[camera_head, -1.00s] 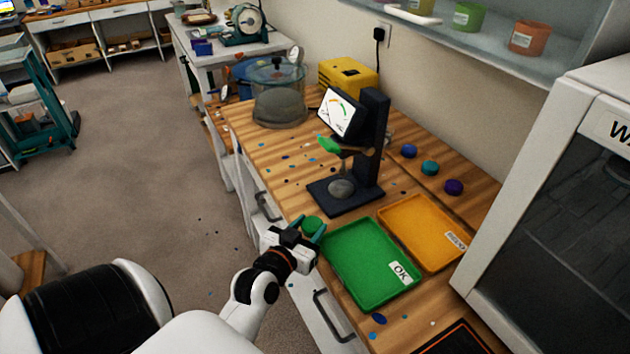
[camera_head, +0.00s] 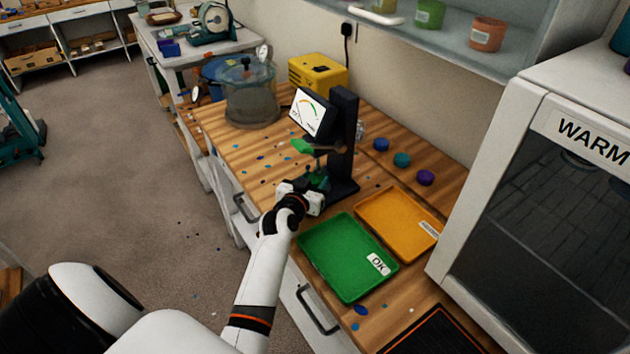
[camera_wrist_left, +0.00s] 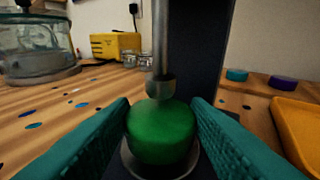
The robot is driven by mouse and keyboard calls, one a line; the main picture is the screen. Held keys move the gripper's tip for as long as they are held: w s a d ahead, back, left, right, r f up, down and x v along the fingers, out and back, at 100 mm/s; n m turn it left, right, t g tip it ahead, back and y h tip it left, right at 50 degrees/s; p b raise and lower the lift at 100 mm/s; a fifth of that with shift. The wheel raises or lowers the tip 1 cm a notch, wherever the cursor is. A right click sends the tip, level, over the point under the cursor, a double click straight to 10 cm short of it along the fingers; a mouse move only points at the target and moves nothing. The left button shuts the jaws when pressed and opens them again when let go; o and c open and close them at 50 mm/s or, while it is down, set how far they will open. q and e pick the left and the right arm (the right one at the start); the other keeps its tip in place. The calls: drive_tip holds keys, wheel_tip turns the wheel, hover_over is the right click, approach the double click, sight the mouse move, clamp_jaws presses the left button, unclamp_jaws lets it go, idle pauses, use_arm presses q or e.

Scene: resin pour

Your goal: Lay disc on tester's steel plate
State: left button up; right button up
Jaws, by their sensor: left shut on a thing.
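The green disc (camera_wrist_left: 162,134) is between the teal fingers of my left gripper (camera_wrist_left: 162,140) in the left wrist view. My left gripper (camera_head: 315,180) is shut on it at the tester (camera_head: 342,140) in the head view. The round steel plate (camera_wrist_left: 130,162) shows under and around the disc, partly hidden by it. The tester's metal probe (camera_wrist_left: 160,60) hangs right over the disc; its tip looks close to the disc's top. I cannot tell whether the disc touches the plate. My right gripper is not in view.
A green OK tray (camera_head: 345,290) and an orange tray (camera_head: 375,215) lie right of the gripper. Several coloured discs (camera_head: 402,160) sit behind. A clear chamber (camera_head: 250,100) and yellow box (camera_head: 318,76) stand at the back. A warming cabinet (camera_head: 550,190) stands at the right.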

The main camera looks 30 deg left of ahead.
use_arm(q)
drive_tip(key=shift+w+a+f, duration=0.15)
drive_tip(key=shift+w+f, duration=0.5)
drive_tip(key=shift+f, duration=0.05)
drive_tip(key=shift+s, duration=0.15)
drive_tip(key=shift+f, duration=0.15)
drive_tip(key=shift+f, duration=0.15)
drive_tip(key=o, duration=1)
drive_tip(key=shift+r, duration=0.3)
drive_tip(key=v, duration=1.2)
drive_tip(key=shift+b, duration=0.4)
